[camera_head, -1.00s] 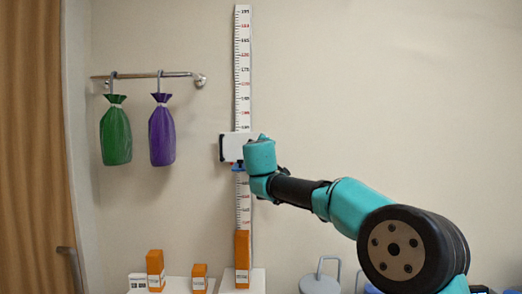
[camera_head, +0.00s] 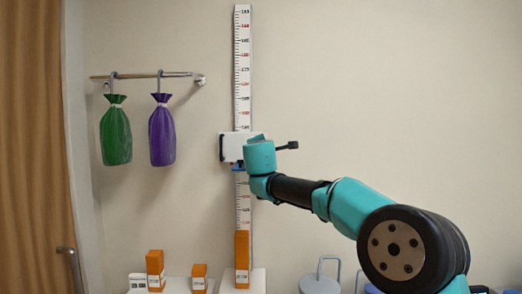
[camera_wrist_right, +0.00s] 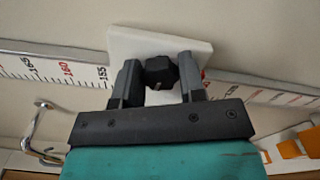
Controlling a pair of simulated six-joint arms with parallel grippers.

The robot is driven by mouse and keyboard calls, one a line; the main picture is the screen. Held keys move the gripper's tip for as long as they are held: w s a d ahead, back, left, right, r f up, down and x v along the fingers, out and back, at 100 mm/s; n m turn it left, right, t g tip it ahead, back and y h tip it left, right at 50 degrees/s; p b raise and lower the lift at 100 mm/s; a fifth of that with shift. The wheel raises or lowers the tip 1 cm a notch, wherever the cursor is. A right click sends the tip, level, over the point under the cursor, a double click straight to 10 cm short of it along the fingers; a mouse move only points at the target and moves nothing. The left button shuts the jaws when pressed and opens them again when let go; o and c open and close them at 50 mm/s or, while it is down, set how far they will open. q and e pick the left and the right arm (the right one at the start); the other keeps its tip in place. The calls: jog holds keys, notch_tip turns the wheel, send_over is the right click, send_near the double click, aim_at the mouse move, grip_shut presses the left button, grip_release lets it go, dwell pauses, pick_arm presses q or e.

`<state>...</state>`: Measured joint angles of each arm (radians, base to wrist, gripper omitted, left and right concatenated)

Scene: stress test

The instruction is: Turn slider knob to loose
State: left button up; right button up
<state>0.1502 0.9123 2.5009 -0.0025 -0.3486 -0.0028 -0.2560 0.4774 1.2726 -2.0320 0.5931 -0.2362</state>
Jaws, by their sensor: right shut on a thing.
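The white slider (camera_head: 231,146) sits on the tall, upright ruler (camera_head: 243,60) on the wall, in the head view. In the right wrist view its white plate (camera_wrist_right: 195,48) lies behind a small black knob (camera_wrist_right: 159,72). My right gripper (camera_wrist_right: 160,78) is shut on this knob, one grey finger on each side. In the head view my teal wrist hides the knob and the fingertips. My left gripper is not in view.
A green bag (camera_head: 115,135) and a purple bag (camera_head: 161,135) hang from a wall rail (camera_head: 140,76) at left. Orange boxes (camera_head: 156,270) stand below. Grey weights with handles (camera_head: 320,283) are at lower right. Bare wall fills the upper right.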

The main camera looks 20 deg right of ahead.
jog(key=shift+n, duration=0.9)
jog(key=o, duration=0.9)
jog(key=shift+s, duration=0.1)
jog(key=v, duration=1.7)
jog(key=shift+s+a+r, duration=0.1)
jog(key=shift+a, duration=0.05)
